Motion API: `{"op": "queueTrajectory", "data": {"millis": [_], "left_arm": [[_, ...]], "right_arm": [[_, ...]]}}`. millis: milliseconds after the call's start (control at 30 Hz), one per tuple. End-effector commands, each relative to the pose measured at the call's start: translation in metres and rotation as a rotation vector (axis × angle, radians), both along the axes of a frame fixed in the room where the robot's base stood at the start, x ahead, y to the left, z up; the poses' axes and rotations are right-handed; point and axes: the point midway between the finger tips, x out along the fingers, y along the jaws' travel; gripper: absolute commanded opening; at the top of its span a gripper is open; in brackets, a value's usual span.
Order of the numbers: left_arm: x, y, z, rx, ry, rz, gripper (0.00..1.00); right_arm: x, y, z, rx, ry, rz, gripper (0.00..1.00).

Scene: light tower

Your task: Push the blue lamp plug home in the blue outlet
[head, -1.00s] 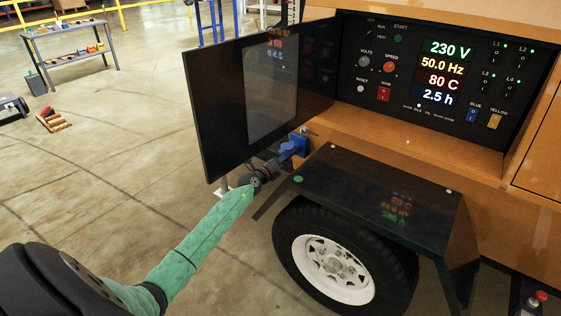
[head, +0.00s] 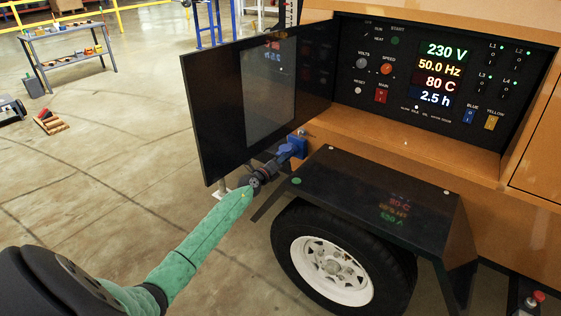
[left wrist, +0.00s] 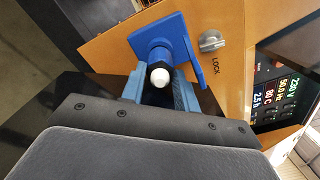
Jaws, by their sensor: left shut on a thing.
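The blue outlet (head: 299,144) is fixed to the orange machine's side, just beyond the black door's lower corner. In the left wrist view the outlet (left wrist: 161,33) has a blue flap standing at its right. My left gripper (head: 284,154) is at the outlet; in the left wrist view its blue fingers (left wrist: 160,88) are shut on the plug (left wrist: 160,76), on either side of it. The plug's white rear end and dark collar face the camera. The plug is lined up with the outlet's mouth; its front is hidden, so its depth cannot be told. My right gripper is out of view.
A grey knob (left wrist: 211,41) marked LOCK sits close beside the outlet. The open black door (head: 245,105) hangs above my left gripper. A black fender (head: 370,195) over the wheel lies to the right.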

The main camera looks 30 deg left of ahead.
Motion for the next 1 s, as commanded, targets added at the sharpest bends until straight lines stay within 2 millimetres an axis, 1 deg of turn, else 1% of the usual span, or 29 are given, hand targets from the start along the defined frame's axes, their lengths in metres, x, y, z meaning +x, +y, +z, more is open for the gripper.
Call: {"op": "queueTrajectory", "data": {"millis": [100,200,500,533,633,667,800,1000], "left_arm": [[0.0,0.0,0.0,0.0,0.0,0.0,0.0],[0.0,0.0,0.0,0.0,0.0,0.0,0.0],[0.003,0.0,0.0,0.0,0.0,0.0,0.0],[0.003,0.0,0.0,0.001,0.0,0.0,0.35],[0.003,0.0,0.0,0.001,0.0,0.0,0.54],[0.003,0.0,0.0,0.0,0.0,0.0,0.56],[0.003,0.0,0.0,0.001,0.0,0.0,0.56],[0.002,0.0,0.0,0.0,0.001,0.001,0.56]], "right_arm": [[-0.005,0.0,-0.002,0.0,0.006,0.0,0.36],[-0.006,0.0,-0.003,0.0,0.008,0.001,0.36],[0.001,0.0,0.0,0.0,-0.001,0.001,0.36],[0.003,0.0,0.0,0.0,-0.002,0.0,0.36],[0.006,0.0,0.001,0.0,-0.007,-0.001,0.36],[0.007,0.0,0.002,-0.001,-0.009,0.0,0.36],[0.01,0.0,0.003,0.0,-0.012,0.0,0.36],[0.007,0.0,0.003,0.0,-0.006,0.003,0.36]]}}
